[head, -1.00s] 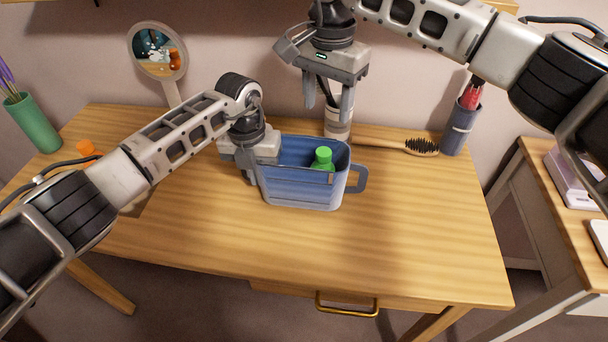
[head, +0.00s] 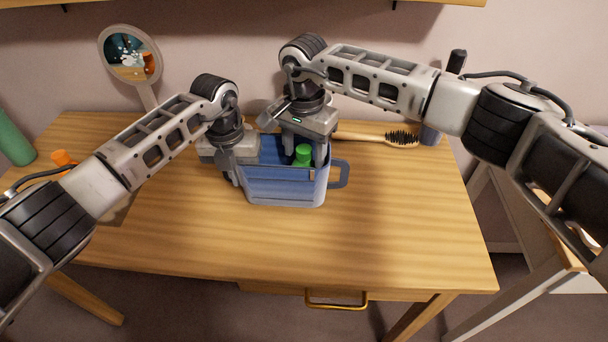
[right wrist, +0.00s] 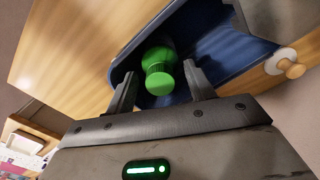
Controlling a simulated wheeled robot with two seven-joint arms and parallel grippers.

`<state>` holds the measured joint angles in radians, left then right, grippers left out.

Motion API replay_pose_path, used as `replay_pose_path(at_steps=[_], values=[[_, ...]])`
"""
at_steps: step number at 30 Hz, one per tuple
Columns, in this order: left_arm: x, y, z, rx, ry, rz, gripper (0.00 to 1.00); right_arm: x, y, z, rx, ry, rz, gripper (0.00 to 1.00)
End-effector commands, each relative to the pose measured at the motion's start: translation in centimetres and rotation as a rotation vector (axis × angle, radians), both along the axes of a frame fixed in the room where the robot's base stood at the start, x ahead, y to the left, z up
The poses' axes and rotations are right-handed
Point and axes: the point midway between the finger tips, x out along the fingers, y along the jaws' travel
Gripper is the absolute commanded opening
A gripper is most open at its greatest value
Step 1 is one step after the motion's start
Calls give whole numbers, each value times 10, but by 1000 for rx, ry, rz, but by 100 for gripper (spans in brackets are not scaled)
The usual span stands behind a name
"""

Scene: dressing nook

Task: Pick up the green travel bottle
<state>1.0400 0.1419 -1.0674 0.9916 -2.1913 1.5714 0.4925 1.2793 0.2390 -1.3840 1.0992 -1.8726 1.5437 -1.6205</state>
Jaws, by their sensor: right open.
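The green travel bottle (head: 303,156) stands in the blue caddy (head: 285,190), with its cap and shoulder showing and its lower part hidden by the caddy wall. My right gripper (head: 304,160) is above the caddy, pointing down, with one finger on each side of the bottle. In the right wrist view the green bottle (right wrist: 160,72) shows between the two open fingertips (right wrist: 162,84), with gaps visible on both sides. My left gripper (head: 236,176) is at the caddy's left edge; its fingers are partly hidden, so its grip on the wall is unclear.
A round mirror (head: 130,55) stands at the back left, and an orange-capped item (head: 63,158) is at left. The table front (head: 300,245) is clear.

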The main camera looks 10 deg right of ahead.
Motion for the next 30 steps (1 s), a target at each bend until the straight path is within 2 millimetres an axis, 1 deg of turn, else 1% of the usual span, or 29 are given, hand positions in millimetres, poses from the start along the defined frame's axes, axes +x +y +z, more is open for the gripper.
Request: replay_pose_path(at_steps=[5,8,9,11,19,22,26,29,30], values=[[0,0,1,-1,-2,0,0,0,0,0,0,-1,0,54],[0,0,1,-1,-2,0,0,0,0,0,0,-1,0,29],[0,0,1,-1,-2,0,0,0,0,0,0,-1,0,18],[0,0,1,-1,-2,0,0,0,0,0,0,-1,0,1],[0,0,1,-1,-2,0,0,1,0,1,0,-2,0,0],[0,0,1,-1,-2,0,0,1,0,8,0,-4,0,0],[0,0,1,-1,-2,0,0,2,-1,29,0,-6,1,0],[0,0,1,-1,-2,0,0,2,0,54,-1,-9,0,0],[0,0,1,-1,-1,0,0,2,0,65,1,-8,1,0]])
